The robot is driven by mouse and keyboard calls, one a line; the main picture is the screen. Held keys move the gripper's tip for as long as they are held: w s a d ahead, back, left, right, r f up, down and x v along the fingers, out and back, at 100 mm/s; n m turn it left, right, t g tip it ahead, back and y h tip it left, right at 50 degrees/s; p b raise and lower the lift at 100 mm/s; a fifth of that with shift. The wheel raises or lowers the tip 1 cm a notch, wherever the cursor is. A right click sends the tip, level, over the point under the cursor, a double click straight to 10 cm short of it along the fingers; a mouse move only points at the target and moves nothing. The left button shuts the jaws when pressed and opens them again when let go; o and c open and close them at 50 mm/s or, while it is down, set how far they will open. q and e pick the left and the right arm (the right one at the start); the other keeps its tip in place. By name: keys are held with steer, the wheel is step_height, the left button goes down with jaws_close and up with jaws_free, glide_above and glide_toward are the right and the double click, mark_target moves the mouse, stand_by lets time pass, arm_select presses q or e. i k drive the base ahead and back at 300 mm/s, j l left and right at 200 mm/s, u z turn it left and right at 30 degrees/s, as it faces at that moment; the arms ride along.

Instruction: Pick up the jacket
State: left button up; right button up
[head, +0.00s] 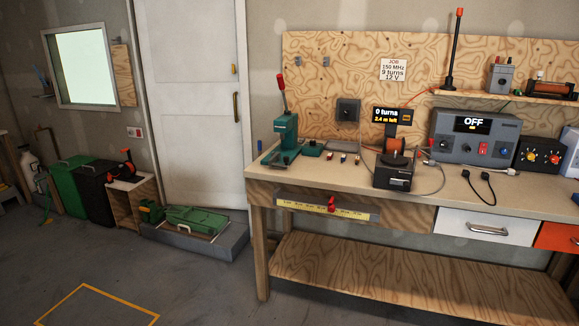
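I cannot make out a jacket anywhere in the head view. Neither of my grippers shows in this view, and no part of my arms can be seen.
A wooden workbench (330,177) fills the right, carrying a green press (286,135), a coil winder (393,171) and a grey control box (470,137). The floor in front is clear.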

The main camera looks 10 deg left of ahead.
mark_target(198, 220)
steer(key=i+j+u, duration=0.25)
steer(key=i+u, duration=0.15)
steer(key=i, duration=0.15)
steer(key=i+u, duration=0.35)
steer(key=i, duration=0.2)
steer(key=i+u, duration=0.4)
steer(key=i, duration=0.15)
steer(key=i+l+u, duration=0.35)
steer(key=i, duration=0.2)
steer(key=i+j, duration=0.1)
steer(key=i, duration=0.4)
steer(key=i+z, duration=0.1)
steer(key=i, duration=0.4)
steer(key=i+j, duration=0.2)
steer(key=i, duration=0.3)
steer(key=i+j+z, duration=0.1)
steer(key=i, duration=0.4)
